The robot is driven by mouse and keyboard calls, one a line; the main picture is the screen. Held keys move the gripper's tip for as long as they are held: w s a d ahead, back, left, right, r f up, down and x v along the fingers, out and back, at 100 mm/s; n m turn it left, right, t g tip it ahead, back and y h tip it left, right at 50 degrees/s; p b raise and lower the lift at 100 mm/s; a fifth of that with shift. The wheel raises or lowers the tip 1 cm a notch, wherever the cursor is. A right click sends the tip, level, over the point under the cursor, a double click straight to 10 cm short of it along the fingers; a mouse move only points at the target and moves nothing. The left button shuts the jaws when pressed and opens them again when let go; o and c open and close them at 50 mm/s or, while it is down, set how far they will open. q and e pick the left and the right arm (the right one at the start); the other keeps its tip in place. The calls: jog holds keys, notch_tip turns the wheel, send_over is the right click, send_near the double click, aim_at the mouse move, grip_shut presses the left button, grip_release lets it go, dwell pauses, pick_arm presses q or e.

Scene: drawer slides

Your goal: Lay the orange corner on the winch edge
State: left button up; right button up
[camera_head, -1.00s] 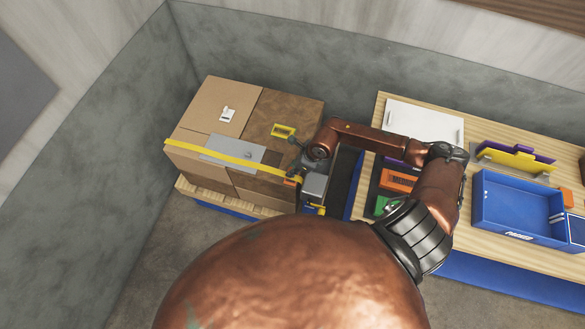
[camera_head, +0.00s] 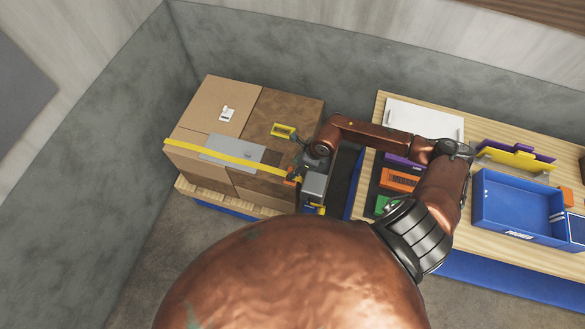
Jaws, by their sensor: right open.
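The orange corner (camera_head: 290,177) is a small orange piece at the right edge of the brown box, beside the yellow strap's end. The winch (camera_head: 314,185) is a grey block with yellow parts just right of it. My right gripper (camera_head: 298,168) is open, its fingers at the box edge just above the orange corner. Whether they touch it is too small to tell. The yellow strap (camera_head: 225,154) runs across the box tops towards the winch side. The corner's underside and seating are hidden. My left gripper is not in view.
Cardboard boxes (camera_head: 213,105) stand on a pallet (camera_head: 233,203). A grey plate (camera_head: 220,149) and a yellow frame (camera_head: 284,131) lie on top. Right, a wooden table (camera_head: 490,258) holds a blue tray (camera_head: 518,236), an orange tray (camera_head: 397,180) and a white panel (camera_head: 418,116).

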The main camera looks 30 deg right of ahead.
jog(key=v, duration=1)
jog(key=shift+s, duration=0.1)
